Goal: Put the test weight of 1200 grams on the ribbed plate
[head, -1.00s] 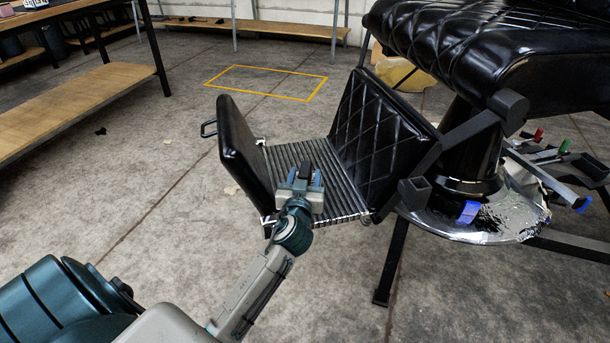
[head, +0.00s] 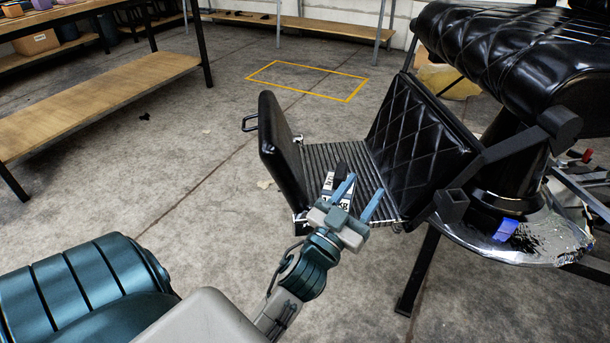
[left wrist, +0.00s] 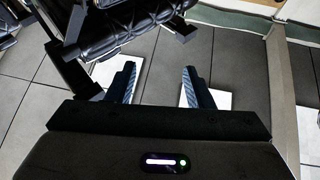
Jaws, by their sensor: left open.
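The test weight (head: 327,185) is a dark block with white labels; "kg" can be read on it, but not the full figure. It appears to stand on the ribbed plate (head: 321,154), between the two black padded panels. My left gripper (head: 365,184) is open, its blue fingers pointing toward the plate. It is on the near side of the weight and partly covers it; the fingers look clear of it. In the left wrist view the open fingers (left wrist: 158,72) have nothing between them, and I cannot make out the weight there. My right gripper is not in view.
The barber chair's black seat (head: 500,55) and its shiny round base (head: 530,240) are at the right. A padded panel (head: 281,145) rises left of the plate. A wooden bench (head: 100,100) stands at the left.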

